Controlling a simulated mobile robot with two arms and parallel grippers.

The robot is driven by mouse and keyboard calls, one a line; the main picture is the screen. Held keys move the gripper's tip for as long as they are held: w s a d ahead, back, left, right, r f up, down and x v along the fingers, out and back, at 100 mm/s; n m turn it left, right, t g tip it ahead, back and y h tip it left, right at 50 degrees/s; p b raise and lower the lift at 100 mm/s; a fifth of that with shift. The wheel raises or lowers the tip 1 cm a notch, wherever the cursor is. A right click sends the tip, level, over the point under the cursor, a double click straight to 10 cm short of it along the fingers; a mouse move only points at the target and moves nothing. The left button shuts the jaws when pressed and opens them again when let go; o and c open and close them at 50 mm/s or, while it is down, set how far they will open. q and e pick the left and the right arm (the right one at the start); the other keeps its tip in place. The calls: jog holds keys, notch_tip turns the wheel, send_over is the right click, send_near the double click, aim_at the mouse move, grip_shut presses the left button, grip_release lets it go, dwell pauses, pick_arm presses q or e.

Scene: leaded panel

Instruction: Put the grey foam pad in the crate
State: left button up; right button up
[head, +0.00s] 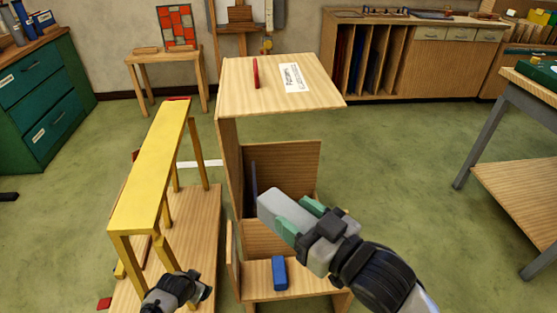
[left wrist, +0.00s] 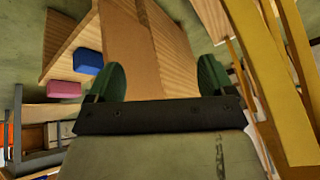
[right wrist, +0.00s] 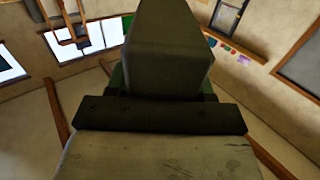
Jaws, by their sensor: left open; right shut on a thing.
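The grey foam pad (head: 282,208) is a light grey block, held in the green fingers of my right gripper (head: 300,217). The right wrist view shows the pad (right wrist: 168,45) large and dark between the fingers. Below and behind it stands a plywood crate (head: 228,160) with a labelled top panel (head: 270,85) and an open front. In the head view the pad overlaps the crate's opening; I cannot tell whether it is inside. My left gripper (head: 196,290) is low at the front left; its fingers are apart and empty in the left wrist view (left wrist: 162,80).
A blue block (head: 279,272) lies on the crate's low front part. A pink block (left wrist: 64,90) shows beside the blue one in the left wrist view. A yellow trestle (head: 150,165) stands close left of the crate. A workbench (head: 520,110) is at right, with open floor between.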

pick_arm(q)
jog(key=w+d+r+m+t+h, duration=0.1)
jog(key=w+d+r+m, duration=0.15)
jog(key=w+r, duration=0.65)
jog(key=w+d+r+m, duration=0.1)
jog(key=w+d+r, duration=0.25)
jog(key=r, duration=0.95)
notch_tip(320, 180, up, 31)
jog(key=m+g+y, duration=0.2)
jog(key=m+g, duration=0.5)
jog(key=m, duration=1.2)
send_over(279, 200)
jog(key=shift+w+a+n, duration=0.2)
jog(key=shift+n, duration=0.05)
jog(key=shift+s+d+f, duration=0.15)
jog(key=shift+s+d, duration=0.05)
jog(key=shift+f, duration=0.35)
notch_tip(279, 200, down, 11)
jog(key=shift+c, duration=0.5)
